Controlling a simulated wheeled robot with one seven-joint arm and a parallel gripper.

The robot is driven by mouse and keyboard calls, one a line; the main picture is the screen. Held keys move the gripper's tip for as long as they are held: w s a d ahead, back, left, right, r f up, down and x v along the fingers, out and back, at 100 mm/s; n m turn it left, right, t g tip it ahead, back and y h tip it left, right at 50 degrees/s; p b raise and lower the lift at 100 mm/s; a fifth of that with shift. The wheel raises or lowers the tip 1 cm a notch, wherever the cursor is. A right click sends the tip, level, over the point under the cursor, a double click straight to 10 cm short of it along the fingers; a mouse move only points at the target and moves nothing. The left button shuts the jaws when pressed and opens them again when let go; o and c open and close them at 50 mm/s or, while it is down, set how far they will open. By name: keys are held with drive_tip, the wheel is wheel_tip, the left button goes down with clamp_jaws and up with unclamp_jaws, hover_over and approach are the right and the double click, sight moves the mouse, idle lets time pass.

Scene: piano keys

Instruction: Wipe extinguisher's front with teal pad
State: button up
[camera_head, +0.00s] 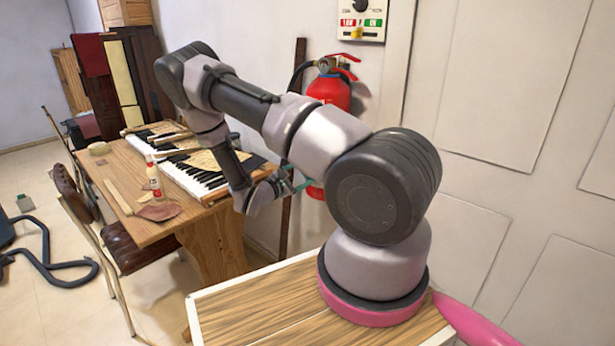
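The red fire extinguisher (331,91) hangs upright on the white wall beside the door, with a black hose at its upper left. My arm crosses in front of it and hides its middle; a small red lower part (316,191) shows below the arm. My gripper (284,183) is at the far end of my arm, to the left of that lower part. A bit of teal (302,186) shows at the fingertips, probably the teal pad, reaching toward the extinguisher. It is too small to tell whether the fingers are shut on it or whether it touches the extinguisher.
A wooden table (133,163) on the left bears piano keyboards (190,178), a glue bottle (153,177) and a reddish cloth piece (160,211). A dark upright bar (299,66) stands against the wall left of the extinguisher. A chair (78,202) and vacuum hose (48,262) are at left.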

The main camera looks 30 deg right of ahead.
drive_tip(key=s+r, duration=0.1)
drive_tip(key=s+d+r, duration=0.1)
drive_tip(key=s, duration=0.1)
drive_tip(key=shift+s, duration=0.1)
idle(0.8)
drive_tip(key=v, duration=0.6)
idle(0.4)
drive_tip(key=shift+a, duration=0.1)
drive_tip(key=shift+v, duration=1.4)
